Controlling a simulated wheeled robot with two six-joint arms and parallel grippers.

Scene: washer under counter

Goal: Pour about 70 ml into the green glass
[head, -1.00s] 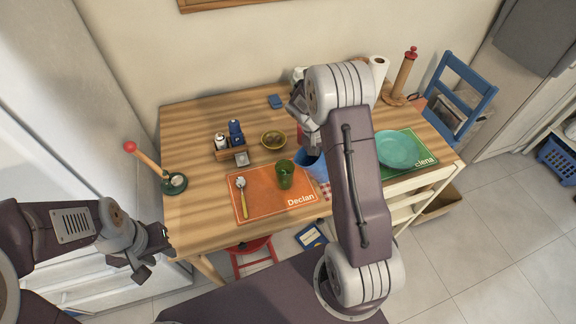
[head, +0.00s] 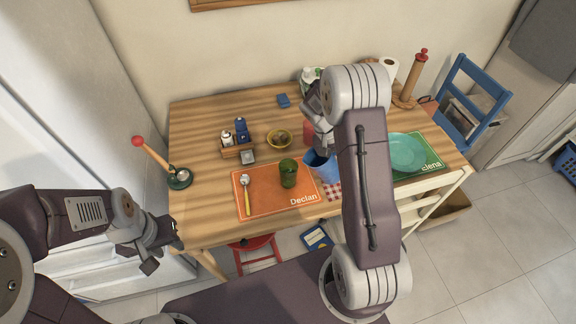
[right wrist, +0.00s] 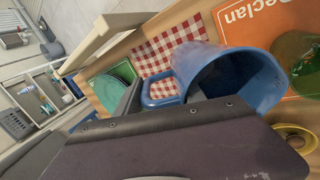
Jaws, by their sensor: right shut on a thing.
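The green glass (head: 288,173) stands upright on the orange Declan mat (head: 262,203). It also shows at the right edge of the right wrist view (right wrist: 302,62). The blue pitcher (head: 319,166) is just right of the glass, its mouth toward the glass in the right wrist view (right wrist: 225,85). It looks somewhat tilted; I cannot tell its contents. My right gripper is shut on the pitcher's handle (right wrist: 158,88); its fingers are mostly hidden behind my arm in the head view. My left gripper (head: 163,250) is open and empty, off the table's left front corner.
A spoon (head: 246,195) lies on the orange mat. A yellow bowl (head: 279,138) and a wooden caddy (head: 237,150) stand behind. A teal plate (head: 407,154) is on the green mat (head: 431,160) at right. A red-checked cloth (right wrist: 165,52) lies by the pitcher. Table space at back left is clear.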

